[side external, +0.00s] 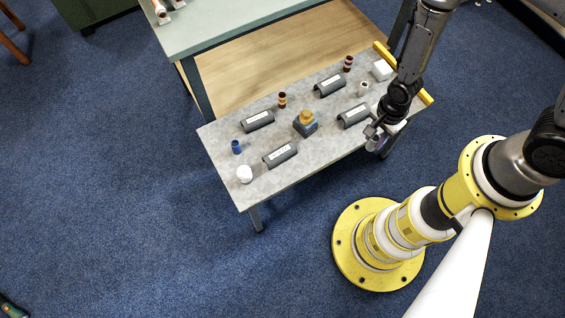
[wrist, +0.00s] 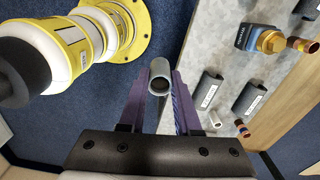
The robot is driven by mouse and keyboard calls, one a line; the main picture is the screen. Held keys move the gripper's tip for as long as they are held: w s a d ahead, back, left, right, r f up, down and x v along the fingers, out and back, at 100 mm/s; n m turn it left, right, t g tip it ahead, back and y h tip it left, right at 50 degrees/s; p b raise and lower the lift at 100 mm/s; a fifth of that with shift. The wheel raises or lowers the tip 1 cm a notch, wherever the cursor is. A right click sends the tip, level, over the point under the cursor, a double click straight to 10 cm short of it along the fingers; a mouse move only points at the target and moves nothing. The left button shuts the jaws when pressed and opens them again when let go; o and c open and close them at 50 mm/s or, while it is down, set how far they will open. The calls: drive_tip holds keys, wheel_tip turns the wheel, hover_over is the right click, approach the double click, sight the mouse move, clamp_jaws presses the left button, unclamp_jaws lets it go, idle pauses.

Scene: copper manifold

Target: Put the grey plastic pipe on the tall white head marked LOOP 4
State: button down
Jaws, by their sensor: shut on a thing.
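My gripper (wrist: 160,100) is shut on a grey pipe (wrist: 160,72); the pipe's round open end shows between the two purple fingers in the wrist view. In the side view my gripper (side external: 377,133) is at the near right edge of the grey table, and the pipe is too small there to make out clearly. I cannot pick out the tall white head marked LOOP 4. Dark holders with white labels stand on the table, one nearest my gripper (side external: 354,116); their lettering is too small to read.
The grey tabletop (side external: 215,135) also carries a blue block with a brass cap (side external: 305,122), a white round piece (side external: 244,174), a white block (side external: 381,70), a blue cylinder (side external: 236,146) and copper-coloured pieces (side external: 282,100). Blue carpet lies around the table.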

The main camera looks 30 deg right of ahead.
drive_tip(key=w+a+r, duration=0.3)
drive_tip(key=w+a, duration=0.2)
drive_tip(key=a, duration=0.2)
drive_tip(key=n, duration=0.3)
hover_over(243, 171)
drive_tip(key=f, duration=0.7)
drive_tip(key=shift+s+d+f, duration=0.2)
drive_tip(key=shift+s, duration=0.05)
drive_tip(key=shift+w+a+f, duration=0.15)
drive_tip(key=shift+w+f, duration=0.05)
drive_tip(key=shift+f, duration=1.65)
drive_tip(key=shift+f, duration=0.1)
